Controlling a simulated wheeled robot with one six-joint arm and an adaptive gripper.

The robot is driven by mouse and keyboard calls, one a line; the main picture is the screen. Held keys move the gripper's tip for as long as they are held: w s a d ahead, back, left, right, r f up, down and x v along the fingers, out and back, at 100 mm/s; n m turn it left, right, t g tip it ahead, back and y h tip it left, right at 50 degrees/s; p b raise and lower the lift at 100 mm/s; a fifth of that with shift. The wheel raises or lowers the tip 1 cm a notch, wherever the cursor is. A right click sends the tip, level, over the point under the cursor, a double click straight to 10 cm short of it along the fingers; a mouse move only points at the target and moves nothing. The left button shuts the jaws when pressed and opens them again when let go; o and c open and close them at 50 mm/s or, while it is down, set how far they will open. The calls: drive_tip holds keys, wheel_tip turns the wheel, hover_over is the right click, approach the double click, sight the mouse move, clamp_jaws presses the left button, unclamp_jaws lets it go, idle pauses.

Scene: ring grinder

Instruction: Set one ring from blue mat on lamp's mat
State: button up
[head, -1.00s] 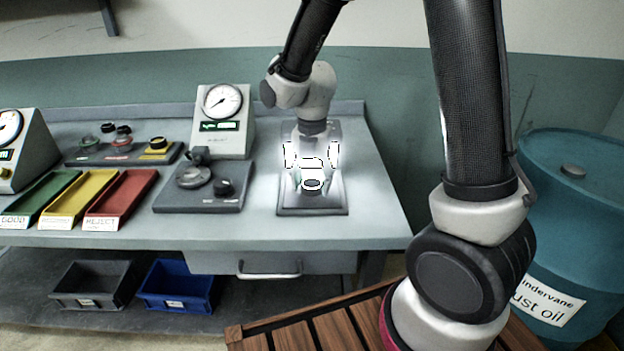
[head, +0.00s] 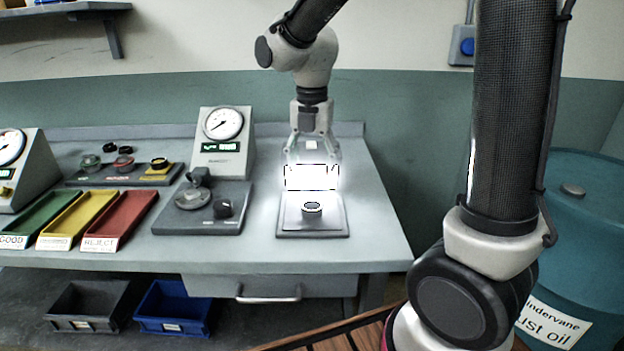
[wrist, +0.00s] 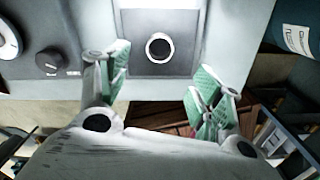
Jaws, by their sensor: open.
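A small dark-centred ring (head: 312,209) with a pale rim lies flat on the grey mat (head: 330,228) in front of the brightly glowing lamp (head: 312,178). The wrist view shows the ring (wrist: 159,47) near the middle of the mat (wrist: 192,62), with nothing touching it. My gripper (head: 312,154) hangs above the lamp and mat, fingers spread and empty, clear of the ring. In the wrist view its green-padded fingers (wrist: 160,80) stand wide apart below the ring in the picture. I cannot make out a blue mat in either view.
Left of the mat stand a dark fixture plate (head: 205,220) with a knob and a dial gauge (head: 222,135). Green, yellow and red trays (head: 122,222) lie further left. A teal drum (head: 590,225) stands at the right. The bench right of the mat is clear.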

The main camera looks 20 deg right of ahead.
drive_tip(key=s+d+r+m+t, duration=0.2)
drive_tip(key=s+d+r+m, duration=0.2)
drive_tip(key=m, duration=1)
drive_tip(key=s+d+r+m+t, duration=0.2)
drive_tip(key=s+d+r+m, duration=0.1)
drive_tip(key=s+d+m, duration=0.8)
drive_tip(key=s+m, duration=0.4)
drive_tip(key=shift+r, duration=0.4)
